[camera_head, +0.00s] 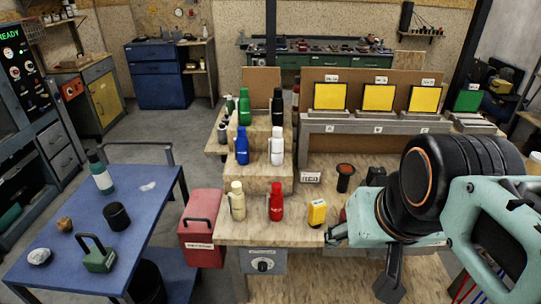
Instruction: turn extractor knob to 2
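A dark round knob (263,266) with a pale pointer mark sits on a grey control box (246,262) on the front face of the wooden bench. Its dial markings and label are too small to read, so I cannot tell its setting or whether it is the extractor knob. My gripper (358,262) is at the lower right, at the end of my teal and black arm. It is apart from the knob and to its right.
A yellow bottle (237,203), a red bottle (275,203) and a yellow device (317,213) stand near the bench's front edge, above the knob. A red box (202,230) is left of the knob. A blue table (75,255) with several items stands at left.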

